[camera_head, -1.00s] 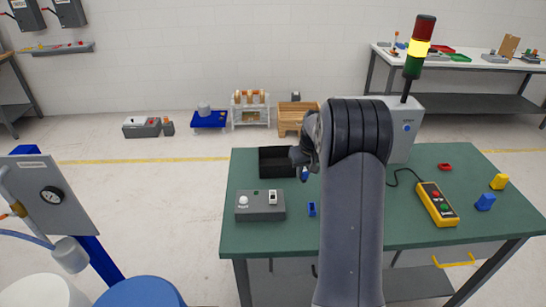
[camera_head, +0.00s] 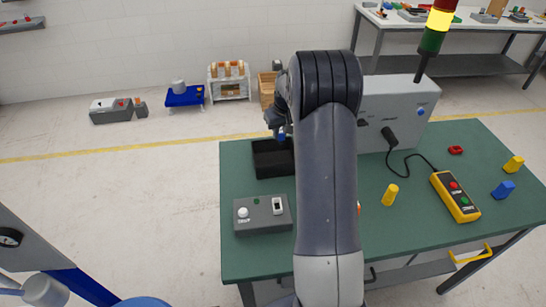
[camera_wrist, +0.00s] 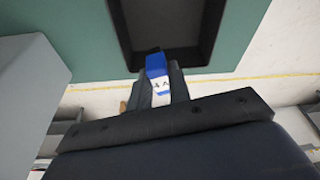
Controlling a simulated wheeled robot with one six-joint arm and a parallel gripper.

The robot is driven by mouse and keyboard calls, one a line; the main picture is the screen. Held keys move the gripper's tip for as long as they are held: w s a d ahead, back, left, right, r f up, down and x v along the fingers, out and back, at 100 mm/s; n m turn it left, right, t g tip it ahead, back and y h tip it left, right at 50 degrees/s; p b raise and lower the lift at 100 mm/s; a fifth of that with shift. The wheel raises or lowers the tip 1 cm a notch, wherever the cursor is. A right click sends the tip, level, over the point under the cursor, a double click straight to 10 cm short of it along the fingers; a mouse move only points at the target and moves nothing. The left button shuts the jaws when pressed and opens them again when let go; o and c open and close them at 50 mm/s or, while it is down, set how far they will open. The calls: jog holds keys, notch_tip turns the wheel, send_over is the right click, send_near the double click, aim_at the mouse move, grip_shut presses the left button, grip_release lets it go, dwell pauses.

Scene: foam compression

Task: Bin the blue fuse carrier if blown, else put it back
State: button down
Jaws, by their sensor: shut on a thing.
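My gripper (camera_head: 281,130) is shut on a blue fuse carrier (camera_wrist: 157,65) with a white label. The wrist view shows the carrier between the fingers, blue end outward; its blue also shows in the head view (camera_head: 282,136). The black bin (camera_head: 259,172) stands open on the green table. In the wrist view the carrier's tip overlaps the edge of the bin (camera_wrist: 122,45). I see nothing inside the bin. I cannot tell whether the fuse is blown.
A grey tester box (camera_head: 262,222) stands in front of the bin. A grey cabinet (camera_head: 375,100) with a plugged cable is at the back. A yellow carrier (camera_head: 390,195), a yellow pendant (camera_head: 455,197) and small red, yellow and blue parts lie right. My arm hides the table's middle.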

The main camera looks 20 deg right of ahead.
aim_at(280, 142)
jog(key=shift+f+b, duration=1)
jog(key=shift+f, duration=1.65)
jog(key=c, duration=1.2)
grip_release()
jog(key=shift+c, duration=0.2)
jog(key=shift+r, duration=0.1)
jog(key=b+v, duration=0.2)
jog(key=v, duration=0.8)
jog(key=shift+r, duration=0.35)
jog(key=shift+f, duration=0.15)
